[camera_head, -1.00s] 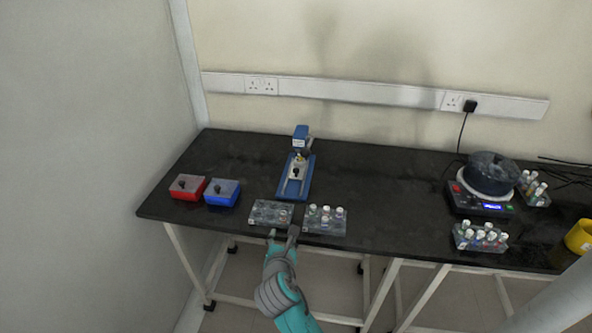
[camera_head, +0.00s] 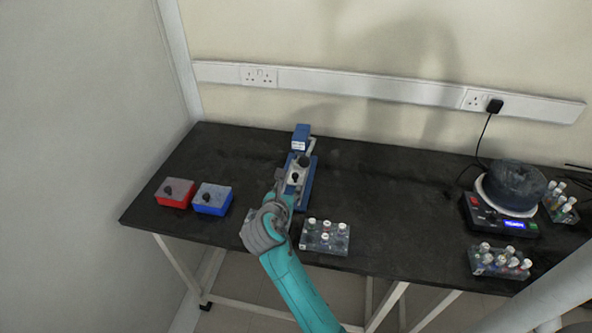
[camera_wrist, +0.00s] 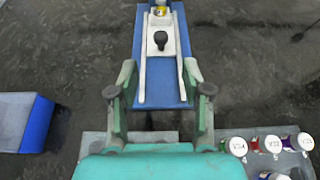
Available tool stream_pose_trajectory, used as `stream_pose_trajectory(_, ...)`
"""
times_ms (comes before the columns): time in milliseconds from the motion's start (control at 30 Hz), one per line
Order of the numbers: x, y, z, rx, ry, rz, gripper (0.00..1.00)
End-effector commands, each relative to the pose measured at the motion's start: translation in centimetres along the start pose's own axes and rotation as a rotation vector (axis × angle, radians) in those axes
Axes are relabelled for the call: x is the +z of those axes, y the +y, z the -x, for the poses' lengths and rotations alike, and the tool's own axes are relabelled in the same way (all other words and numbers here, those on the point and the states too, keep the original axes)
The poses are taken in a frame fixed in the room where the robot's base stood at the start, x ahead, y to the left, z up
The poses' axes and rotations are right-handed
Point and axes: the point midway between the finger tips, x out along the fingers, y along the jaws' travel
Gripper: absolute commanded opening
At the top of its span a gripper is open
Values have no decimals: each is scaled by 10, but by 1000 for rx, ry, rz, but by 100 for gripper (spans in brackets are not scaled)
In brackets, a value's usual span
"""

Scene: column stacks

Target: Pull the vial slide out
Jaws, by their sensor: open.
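The vial slide (camera_wrist: 158,71) is a pale plate with a black knob (camera_wrist: 160,40), set between white rails on a blue base (camera_wrist: 180,88). A vial with a yellow band (camera_wrist: 159,11) stands at its far end in the wrist view. In the head view the slide (camera_head: 299,171) sits below a blue head (camera_head: 300,137). My gripper (camera_wrist: 160,88) is open and empty, its fingers apart on either side of the base's near end. The knob lies ahead of the fingertips. In the head view my gripper (camera_head: 281,186) partly hides the base.
Red (camera_head: 175,193) and blue (camera_head: 212,199) boxes stand to the left. A vial rack (camera_head: 325,237) is close on the right. A grey block (camera_wrist: 93,145) lies under my gripper. A hotplate (camera_head: 500,216) and more vials stand far right; the table between is clear.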

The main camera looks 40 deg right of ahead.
Motion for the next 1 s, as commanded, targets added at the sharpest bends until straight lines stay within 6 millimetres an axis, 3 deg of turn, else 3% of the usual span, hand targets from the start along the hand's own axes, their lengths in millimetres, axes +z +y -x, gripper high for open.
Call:
stream_pose_trajectory(600, 0, 0, -91, -1, 0, -1, 49)
stream_pose_trajectory(1000, 0, 0, -106, 1, 0, -2, 49)
